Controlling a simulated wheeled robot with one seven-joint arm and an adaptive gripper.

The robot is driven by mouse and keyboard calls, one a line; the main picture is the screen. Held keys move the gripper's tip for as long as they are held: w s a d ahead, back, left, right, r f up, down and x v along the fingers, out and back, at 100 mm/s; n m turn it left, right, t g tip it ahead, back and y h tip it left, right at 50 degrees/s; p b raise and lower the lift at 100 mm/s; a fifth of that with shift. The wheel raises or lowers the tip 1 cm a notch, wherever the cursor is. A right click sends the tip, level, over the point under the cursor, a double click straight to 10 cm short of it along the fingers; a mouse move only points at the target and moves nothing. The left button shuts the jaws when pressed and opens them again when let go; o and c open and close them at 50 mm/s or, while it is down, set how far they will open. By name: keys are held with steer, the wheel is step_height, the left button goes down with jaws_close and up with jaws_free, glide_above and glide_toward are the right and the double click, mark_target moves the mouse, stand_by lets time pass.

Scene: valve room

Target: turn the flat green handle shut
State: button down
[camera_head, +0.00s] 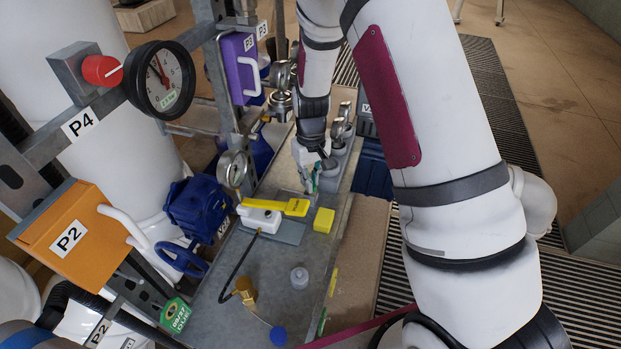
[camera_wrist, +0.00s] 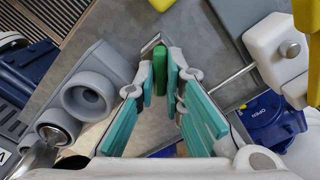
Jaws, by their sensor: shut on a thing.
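The flat green handle (camera_wrist: 172,70) stands between my gripper's teal fingertips in the wrist view, pressed between them. My gripper (camera_wrist: 166,78) is shut on it. A short metal piece (camera_wrist: 151,43) shows beside the handle, on the grey surface. In the head view my gripper (camera_head: 312,182) reaches down from above to the far part of the grey metal bench (camera_head: 262,290). The green handle is too small and too covered there to tell apart from the teal fingers.
A white box with a yellow lever (camera_head: 297,207) and a yellow block (camera_head: 324,220) are close to my gripper. Grey round sockets (camera_wrist: 88,95) flank it in the wrist view. A blue valve (camera_head: 200,208), gauge (camera_head: 160,80) and orange P2 box (camera_head: 70,232) stand at left.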

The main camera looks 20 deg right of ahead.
steer(key=m, duration=0.4)
steer(key=shift+m, duration=0.3)
steer(key=m, duration=0.4)
steer(key=shift+m, duration=0.4)
steer(key=c, duration=1.7)
jaws_free()
step_height(320, 180, up, 12)
steer(key=shift+f, duration=0.1)
